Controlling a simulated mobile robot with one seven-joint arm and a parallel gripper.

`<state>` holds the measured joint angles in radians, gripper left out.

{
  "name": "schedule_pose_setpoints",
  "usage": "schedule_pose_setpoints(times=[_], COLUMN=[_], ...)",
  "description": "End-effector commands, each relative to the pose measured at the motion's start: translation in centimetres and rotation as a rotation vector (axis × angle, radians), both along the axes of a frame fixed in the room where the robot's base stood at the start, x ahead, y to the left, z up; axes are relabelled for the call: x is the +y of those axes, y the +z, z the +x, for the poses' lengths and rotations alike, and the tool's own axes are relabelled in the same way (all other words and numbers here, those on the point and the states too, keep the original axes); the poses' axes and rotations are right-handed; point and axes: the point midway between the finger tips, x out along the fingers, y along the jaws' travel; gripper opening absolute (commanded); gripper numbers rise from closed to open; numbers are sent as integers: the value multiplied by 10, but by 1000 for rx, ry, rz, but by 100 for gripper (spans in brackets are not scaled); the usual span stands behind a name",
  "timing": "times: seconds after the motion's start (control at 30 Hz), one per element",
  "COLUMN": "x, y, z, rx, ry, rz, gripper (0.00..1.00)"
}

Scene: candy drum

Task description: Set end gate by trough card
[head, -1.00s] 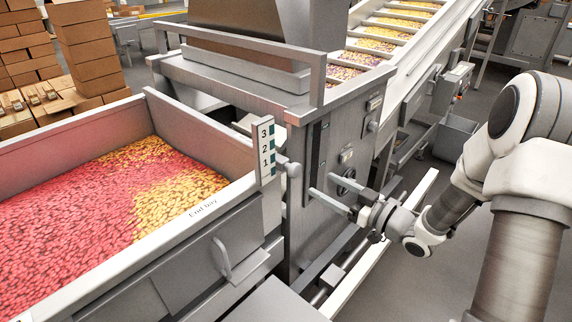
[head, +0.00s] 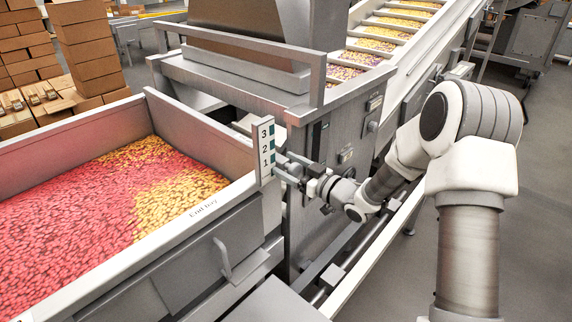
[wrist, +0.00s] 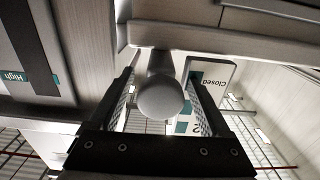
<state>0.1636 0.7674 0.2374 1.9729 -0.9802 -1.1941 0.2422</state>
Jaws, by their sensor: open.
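The end gate's scale plate (head: 265,150), numbered 1 to 3, stands upright at the trough's right corner. In the wrist view the plate (wrist: 211,75) appears upside down, with "Closed" readable. A round grey knob (wrist: 160,98) on a short stem sits beside it. My gripper (wrist: 161,76) is open, one finger on each side of the knob, with gaps visible. In the head view my gripper (head: 283,168) is at the plate's right side and hides the knob. I cannot make out a trough card.
A grey machine cabinet (head: 318,215) stands right behind the gripper. A "High" label (wrist: 40,78) shows at the wrist view's left. A conveyor with candy rises at the back. Cardboard boxes (head: 88,45) stand back left. Open floor (head: 535,200) lies at right.

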Motion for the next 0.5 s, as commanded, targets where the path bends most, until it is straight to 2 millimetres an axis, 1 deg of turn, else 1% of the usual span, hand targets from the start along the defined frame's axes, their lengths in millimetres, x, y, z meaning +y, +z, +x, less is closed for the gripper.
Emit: schedule_pose_setpoints(times=[0.07, 0.17, 0.2, 0.47, 0.5], x=[0, 0, 0, 0, 0], y=[0, 0, 0, 0, 0], z=[0, 0, 0, 0, 0], rx=[0, 0, 0, 0, 0], ry=[0, 0, 0, 0, 0], rz=[0, 0, 0, 0, 0], gripper=[81, 65, 58, 11, 4])
